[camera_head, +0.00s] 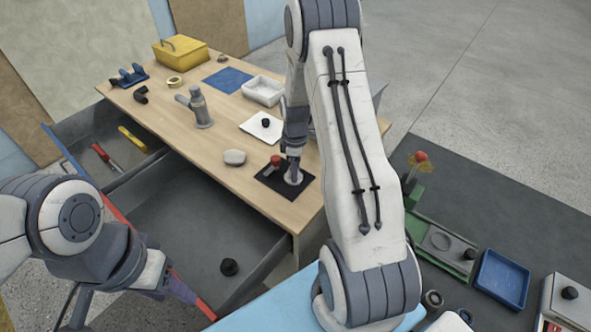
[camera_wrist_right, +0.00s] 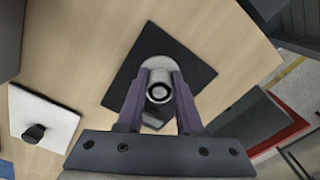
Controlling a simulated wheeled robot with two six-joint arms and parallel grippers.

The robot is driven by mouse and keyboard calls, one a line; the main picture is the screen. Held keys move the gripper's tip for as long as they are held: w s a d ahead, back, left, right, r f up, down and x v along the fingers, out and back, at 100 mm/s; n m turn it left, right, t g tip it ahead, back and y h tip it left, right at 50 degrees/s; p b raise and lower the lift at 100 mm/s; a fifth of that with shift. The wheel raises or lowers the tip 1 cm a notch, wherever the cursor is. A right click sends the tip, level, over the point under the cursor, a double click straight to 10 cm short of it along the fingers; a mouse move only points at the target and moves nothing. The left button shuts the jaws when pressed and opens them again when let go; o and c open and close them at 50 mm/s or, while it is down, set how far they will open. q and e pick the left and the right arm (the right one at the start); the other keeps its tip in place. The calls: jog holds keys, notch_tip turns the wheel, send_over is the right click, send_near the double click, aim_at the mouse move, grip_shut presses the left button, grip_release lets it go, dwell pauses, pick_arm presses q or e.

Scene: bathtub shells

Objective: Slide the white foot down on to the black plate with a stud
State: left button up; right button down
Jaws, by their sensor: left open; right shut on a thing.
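The black plate (camera_head: 270,188) lies flat near the right front edge of the wooden bench; in the right wrist view it shows as a dark square (camera_wrist_right: 192,63). My right gripper (camera_head: 291,160) points down over it, shut on the white foot (camera_head: 294,178). In the right wrist view the foot (camera_wrist_right: 155,66) sits between the purple fingers (camera_wrist_right: 160,92), with a round socket facing the camera. The stud is hidden, and I cannot tell whether the foot touches the plate. My left gripper (camera_head: 172,290) is open and empty at the lower left, over the drawer area.
A red-topped piece (camera_head: 275,161) stands at the plate's edge. A white plate with a black knob (camera_head: 262,127), a pale oval (camera_head: 234,157) and a grey tap-like body (camera_head: 200,108) are on the bench. An open drawer (camera_head: 200,235) holds a black knob (camera_head: 229,267).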

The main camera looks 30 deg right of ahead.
grip_release()
dwell(0.4)
jog(key=shift+r, duration=0.1)
jog(key=shift+r+p, duration=2.75)
jog(key=shift+r, duration=0.7)
